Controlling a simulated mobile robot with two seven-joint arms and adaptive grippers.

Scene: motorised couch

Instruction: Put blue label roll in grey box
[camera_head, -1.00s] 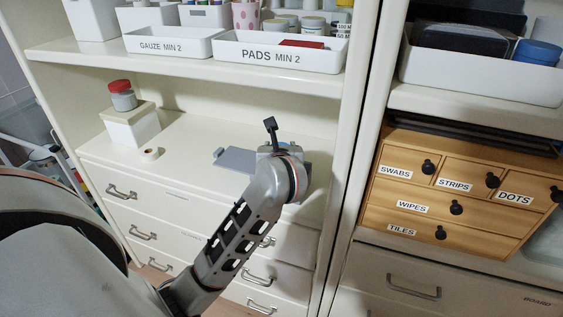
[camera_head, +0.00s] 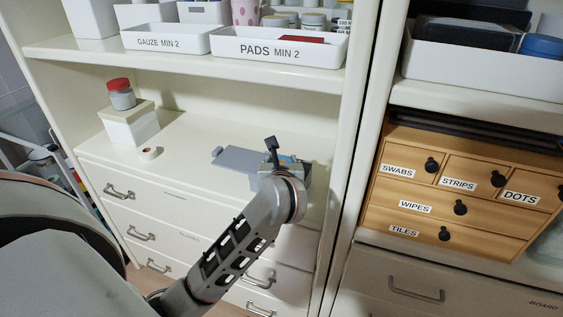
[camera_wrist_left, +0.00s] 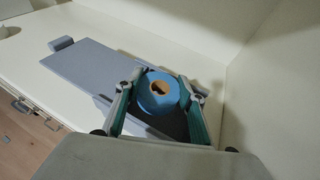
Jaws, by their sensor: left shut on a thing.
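My left gripper (camera_head: 284,168) is over the right end of the white counter. In the left wrist view, its two fingers (camera_wrist_left: 162,88) are shut on the blue label roll (camera_wrist_left: 158,90), one on each side. The roll's brown core with a dark hole faces the camera. A flat grey panel (camera_head: 237,159), seemingly part of the grey box, lies left of the gripper; it also shows in the left wrist view (camera_wrist_left: 92,68). A dark area shows below the roll, but I cannot tell whether the roll is inside the box. My gripper hides most of that spot.
A white roll (camera_head: 149,153) and a white block (camera_head: 131,123) with a red-lidded jar (camera_head: 121,94) stand on the counter's left. A shelf with white bins (camera_head: 278,47) is above. A cabinet side wall (camera_head: 345,130) is close on the right.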

